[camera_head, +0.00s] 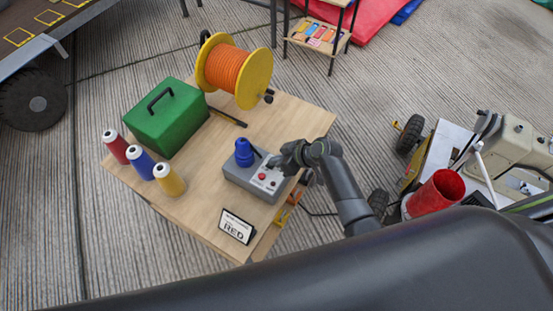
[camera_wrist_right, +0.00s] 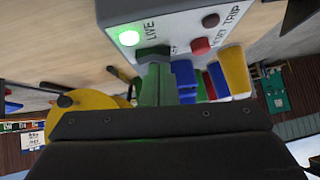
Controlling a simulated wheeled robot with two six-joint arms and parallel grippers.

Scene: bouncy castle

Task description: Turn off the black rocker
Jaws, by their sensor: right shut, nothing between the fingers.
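The grey control box (camera_head: 255,178) sits on the wooden table, with a blue plug (camera_head: 244,152) on top and a red button on its panel. In the right wrist view its panel (camera_wrist_right: 175,22) shows a lit green lamp (camera_wrist_right: 129,38) beside the word LIVE, a red button (camera_wrist_right: 200,46) and a dark red round part (camera_wrist_right: 211,20). A dark shape (camera_wrist_right: 152,51) at the panel's lower edge may be the black rocker; I cannot tell for certain. My right gripper (camera_head: 277,159) is shut and empty, close to the box's right side. Contact with the rocker cannot be told. My left gripper is not in view.
A green case (camera_head: 165,125), an orange cable reel (camera_head: 228,70) and three thread cones (camera_head: 142,163) stand on the table (camera_head: 200,190). A sign reading RED (camera_head: 236,227) is at the front. A red bucket (camera_head: 434,196) and a sewing machine (camera_head: 515,145) are to the right.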

